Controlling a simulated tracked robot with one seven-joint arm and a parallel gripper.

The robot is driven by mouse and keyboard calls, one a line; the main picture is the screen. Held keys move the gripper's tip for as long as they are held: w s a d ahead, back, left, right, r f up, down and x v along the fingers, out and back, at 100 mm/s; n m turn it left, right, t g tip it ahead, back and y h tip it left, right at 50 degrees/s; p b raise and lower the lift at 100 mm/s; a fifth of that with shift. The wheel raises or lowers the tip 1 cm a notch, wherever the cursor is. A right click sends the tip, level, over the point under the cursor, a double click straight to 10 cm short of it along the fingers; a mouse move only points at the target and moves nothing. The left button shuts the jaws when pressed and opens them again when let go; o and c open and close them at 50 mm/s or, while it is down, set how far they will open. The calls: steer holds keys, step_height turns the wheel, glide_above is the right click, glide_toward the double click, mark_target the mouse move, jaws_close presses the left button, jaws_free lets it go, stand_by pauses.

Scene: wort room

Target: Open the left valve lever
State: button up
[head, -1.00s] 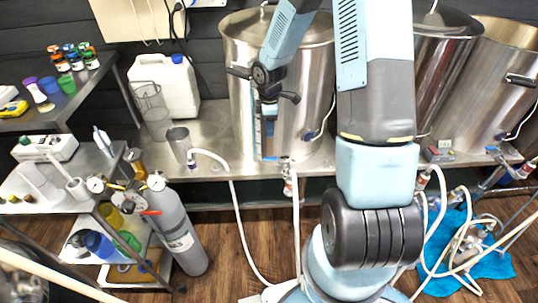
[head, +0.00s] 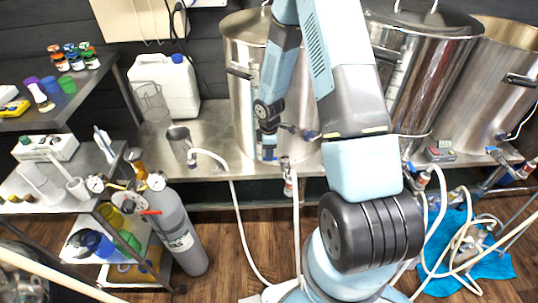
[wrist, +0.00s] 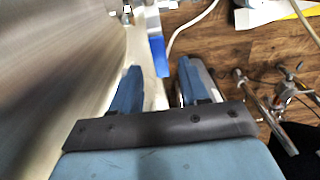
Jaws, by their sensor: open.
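The left kettle (head: 240,100) is a tall steel pot at the back of the bench. Its valve (head: 286,168) sits low on its front, with a white hose hanging below. In the wrist view the blue valve lever (wrist: 158,55) shows just beyond my fingertips, in line with the gap. My gripper (head: 268,155) points down in front of the kettle, close to the valve; it also shows in the wrist view (wrist: 158,72). It is open, with blue fingers apart and nothing held. In the head view the gripper hides most of the lever.
The kettle wall is close along the left of the wrist view. A steel cup (head: 180,142) and a white jug (head: 165,85) stand left on the bench. A grey gas cylinder (head: 178,230) stands on the floor. More kettles (head: 425,80) stand to the right.

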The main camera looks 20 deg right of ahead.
steer(key=shift+f, duration=1)
steer(key=shift+c, duration=0.2)
jaws_close()
